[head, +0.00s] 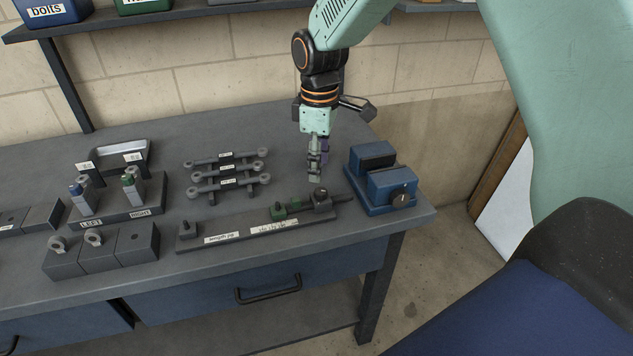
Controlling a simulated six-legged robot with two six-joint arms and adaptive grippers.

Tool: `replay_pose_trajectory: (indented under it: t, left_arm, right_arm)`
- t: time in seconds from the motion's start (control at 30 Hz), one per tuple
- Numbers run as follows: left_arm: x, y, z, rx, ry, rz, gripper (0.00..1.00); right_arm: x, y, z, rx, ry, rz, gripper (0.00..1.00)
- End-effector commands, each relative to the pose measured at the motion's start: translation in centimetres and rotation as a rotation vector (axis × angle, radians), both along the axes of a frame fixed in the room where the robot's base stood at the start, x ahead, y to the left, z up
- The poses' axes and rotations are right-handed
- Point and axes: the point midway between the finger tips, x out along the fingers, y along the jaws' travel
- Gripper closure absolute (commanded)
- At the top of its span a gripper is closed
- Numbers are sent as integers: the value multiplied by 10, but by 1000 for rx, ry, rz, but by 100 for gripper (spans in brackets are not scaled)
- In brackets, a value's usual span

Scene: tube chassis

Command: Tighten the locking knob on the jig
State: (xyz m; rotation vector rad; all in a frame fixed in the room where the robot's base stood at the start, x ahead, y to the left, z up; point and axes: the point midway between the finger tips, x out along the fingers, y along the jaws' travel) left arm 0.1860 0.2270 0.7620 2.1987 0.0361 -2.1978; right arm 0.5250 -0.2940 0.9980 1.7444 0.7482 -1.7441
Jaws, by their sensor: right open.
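The jig is a long dark bar (240,234) with paper labels, lying near the front of the workbench. A small post block stands at its left end. A green slider (285,209) sits toward its right end, beside a dark block topped by a small dark knob (320,194), which looks like the locking knob. My right gripper (314,177) points down just above this knob, apart from it as far as I can see. It is open, with nothing visible between its fingers. My left gripper is out of view.
A blue vise (385,180) stands close to the right of the jig. Several grey link rods (228,170) lie on a rack behind it. A stand (125,212) labelled LEFT and RIGHT and grey blocks (100,252) are at left. The bench's back right is clear.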

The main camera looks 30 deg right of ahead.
Motion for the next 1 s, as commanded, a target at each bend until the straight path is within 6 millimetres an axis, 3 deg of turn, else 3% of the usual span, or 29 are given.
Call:
replay_pose_trajectory:
  t: [0.2,0.4,0.77,1.0]
  left_arm:
    - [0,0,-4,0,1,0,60]
    - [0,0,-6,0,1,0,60]
    - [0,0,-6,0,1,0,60]
    - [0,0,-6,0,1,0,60]
  right_arm:
    - [-3,0,-37,0,3,0,52]
    - [-2,1,-58,0,1,0,52]
    - [1,1,-63,-1,-1,0,52]
    - [2,1,-63,0,0,0,71]
